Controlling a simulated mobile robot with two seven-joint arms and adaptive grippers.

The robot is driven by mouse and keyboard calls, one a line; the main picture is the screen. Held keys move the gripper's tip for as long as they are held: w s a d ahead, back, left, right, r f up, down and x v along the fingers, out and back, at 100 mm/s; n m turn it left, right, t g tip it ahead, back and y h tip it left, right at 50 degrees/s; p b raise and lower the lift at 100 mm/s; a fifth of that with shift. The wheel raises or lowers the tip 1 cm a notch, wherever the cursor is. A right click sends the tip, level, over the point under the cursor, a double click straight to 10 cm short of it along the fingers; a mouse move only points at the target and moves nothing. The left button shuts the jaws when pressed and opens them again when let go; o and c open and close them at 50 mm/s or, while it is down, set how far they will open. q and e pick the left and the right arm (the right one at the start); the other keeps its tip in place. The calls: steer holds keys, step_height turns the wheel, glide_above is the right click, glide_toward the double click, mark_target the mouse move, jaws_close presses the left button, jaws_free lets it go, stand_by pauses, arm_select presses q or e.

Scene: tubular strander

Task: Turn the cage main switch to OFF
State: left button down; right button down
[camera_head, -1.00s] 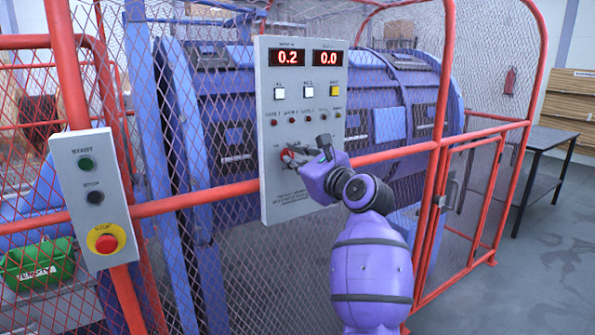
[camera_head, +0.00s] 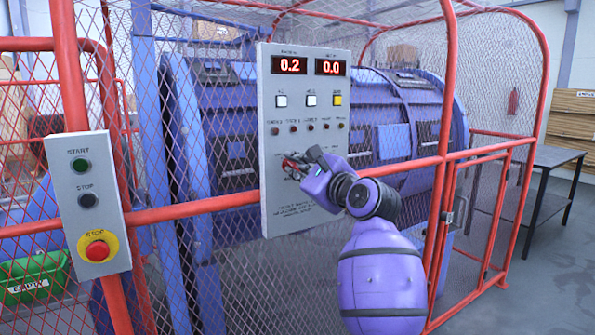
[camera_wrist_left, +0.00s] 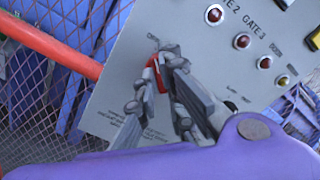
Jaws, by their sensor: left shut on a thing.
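The cage main switch has a red handle (camera_wrist_left: 152,74) and sits on the lower part of the grey control panel (camera_head: 275,130) fixed to the red cage frame. My left gripper (camera_head: 296,166) is at the panel, with its fingers shut on the red handle. In the left wrist view the grey fingers (camera_wrist_left: 163,80) close around the handle and hide much of it. The handle looks tilted in that view, but the markings around it are too small or covered to read its position. My right gripper does not show.
The panel carries red displays reading 0.2 and 0.0, buttons and several lamps. A start/stop box (camera_head: 118,226) with a red stop button (camera_head: 97,250) stands at left. Red rails and mesh enclose the blue machine (camera_head: 225,110). A dark table (camera_head: 545,160) stands at right.

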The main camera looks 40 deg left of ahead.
arm_select(q)
steer(key=c, duration=1.9)
jaws_free()
steer(key=shift+o, duration=0.2)
steer(key=shift+d, duration=0.15)
steer(key=v, duration=1.2)
steer(key=shift+s, duration=0.1)
